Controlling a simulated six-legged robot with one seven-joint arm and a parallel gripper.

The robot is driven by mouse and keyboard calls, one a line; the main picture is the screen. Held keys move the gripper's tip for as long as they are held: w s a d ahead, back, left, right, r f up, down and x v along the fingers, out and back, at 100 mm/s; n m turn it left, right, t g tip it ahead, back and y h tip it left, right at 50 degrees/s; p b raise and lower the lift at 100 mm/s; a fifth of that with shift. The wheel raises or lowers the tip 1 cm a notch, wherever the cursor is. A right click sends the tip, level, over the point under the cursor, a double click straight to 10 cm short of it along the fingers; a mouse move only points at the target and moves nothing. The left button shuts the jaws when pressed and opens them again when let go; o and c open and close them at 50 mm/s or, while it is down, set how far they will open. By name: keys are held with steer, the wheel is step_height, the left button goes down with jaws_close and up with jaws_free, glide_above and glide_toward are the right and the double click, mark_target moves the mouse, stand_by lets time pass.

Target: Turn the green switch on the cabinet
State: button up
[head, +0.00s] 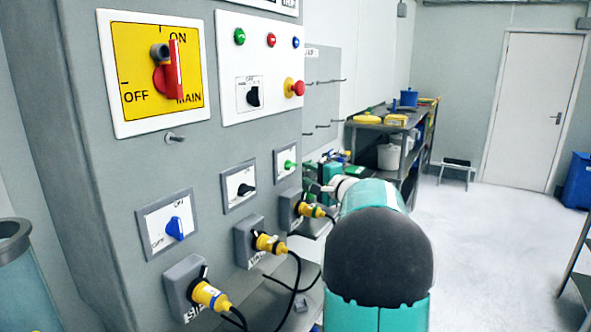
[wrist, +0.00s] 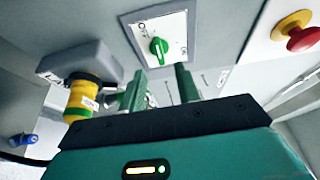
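The green switch (head: 289,165) is a small knob on a white plate, the rightmost of three switches in a slanting row on the grey cabinet (head: 216,140). In the wrist view the green switch (wrist: 159,46) is just beyond my fingertips, with its plate fully in view. My gripper (wrist: 160,88) is open, with two green fingers apart and nothing between them. The fingers point toward the switch and look apart from it. In the head view my arm hides most of the gripper, near the cabinet's right edge.
A yellow plug (wrist: 82,98) in a grey socket sits close left of my fingers. A red emergency button (wrist: 298,32) is at upper right. A blue switch (head: 174,228) and black switch (head: 245,190) are left of the green one.

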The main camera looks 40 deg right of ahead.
mark_target(293, 167)
steer(key=w, duration=0.6)
steer(key=shift+w+d, duration=0.15)
steer(key=shift+w, duration=0.05)
jaws_close()
